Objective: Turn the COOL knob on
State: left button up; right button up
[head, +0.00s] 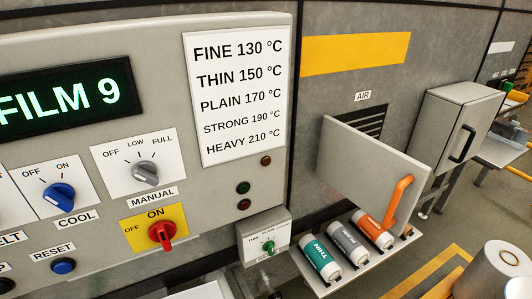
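The blue COOL knob (59,197) sits on a white plate at the left of the grey control panel (225,185). Its plate reads OFF at upper left and ON at upper right, and the COOL label (77,219) is below it. The knob's pale edge is on its left side, and it appears turned toward OFF. Nothing touches the knob. Neither of my grippers can be made out in the head view.
Close to the knob are a grey OFF/LOW/FULL knob (145,173), a red knob (162,234) on a yellow plate, and a blue RESET button (63,266). An open grey flap with an orange handle (398,202) stands right, above a shelf of rollers. Space before the COOL knob is clear.

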aim_at(61, 195)
jog(key=u, duration=1.4)
